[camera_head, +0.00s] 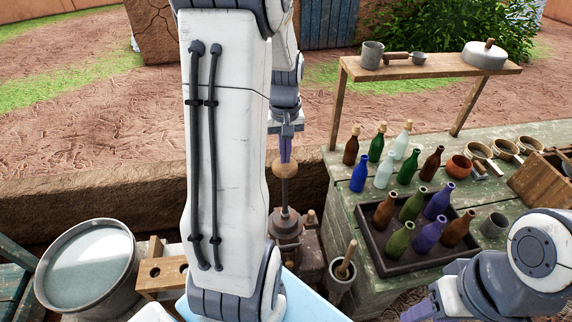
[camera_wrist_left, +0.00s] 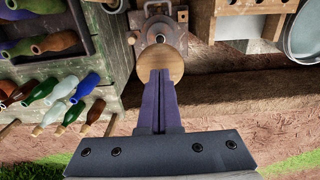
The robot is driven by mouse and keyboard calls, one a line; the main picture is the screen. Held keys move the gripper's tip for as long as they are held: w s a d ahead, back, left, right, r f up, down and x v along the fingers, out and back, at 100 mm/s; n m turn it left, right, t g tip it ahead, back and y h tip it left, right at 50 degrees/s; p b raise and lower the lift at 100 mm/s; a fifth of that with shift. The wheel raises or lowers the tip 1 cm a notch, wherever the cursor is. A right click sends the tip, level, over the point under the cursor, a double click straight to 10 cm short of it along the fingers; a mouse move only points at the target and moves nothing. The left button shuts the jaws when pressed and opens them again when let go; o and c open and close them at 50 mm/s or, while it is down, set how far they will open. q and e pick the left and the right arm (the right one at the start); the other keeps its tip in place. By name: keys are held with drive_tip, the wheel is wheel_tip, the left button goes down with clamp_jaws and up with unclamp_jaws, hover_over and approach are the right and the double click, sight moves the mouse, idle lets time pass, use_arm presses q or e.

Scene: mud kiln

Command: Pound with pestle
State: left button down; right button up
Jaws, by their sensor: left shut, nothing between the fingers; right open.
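A dark upright rod with a round wooden knob (camera_head: 286,168) stands in a dark metal base (camera_head: 286,226), right of my left arm in the head view. In the left wrist view, the knob (camera_wrist_left: 174,66) shows just past the fingertips. My left gripper (camera_head: 286,158) is shut and empty, pointing down at the top of the knob. I cannot tell whether it touches. A grey mortar (camera_head: 340,285) stands lower right of the base, with a wooden pestle (camera_head: 347,257) leaning in it. My right gripper (camera_head: 416,312) is at the bottom edge, open, mostly cut off.
A green wooden table (camera_head: 370,215) holds several bottles, some in a dark tray (camera_head: 365,225), and cups at the right. A raised shelf (camera_head: 430,70) stands behind. A water basin (camera_head: 88,265) and holed wooden rack (camera_head: 160,273) are at left. My left arm hides the centre.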

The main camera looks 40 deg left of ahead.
sight(285, 195)
use_arm(q)
wheel_tip(285, 195, down, 18)
drive_tip(key=b, duration=1.2)
wheel_tip(285, 195, up, 19)
drive_tip(key=p, duration=1.7)
drive_tip(key=shift+r, duration=0.15)
drive_tip(key=shift+f, duration=0.25)
wheel_tip(285, 195, down, 19)
drive_tip(key=b, duration=1.4)
drive_tip(key=shift+r+p, duration=0.5)
drive_tip(key=shift+r, duration=0.25)
wheel_tip(285, 195, up, 18)
drive_tip(key=p, duration=1.5)
drive_tip(key=shift+p, duration=0.35)
drive_tip(key=shift+f, duration=0.1)
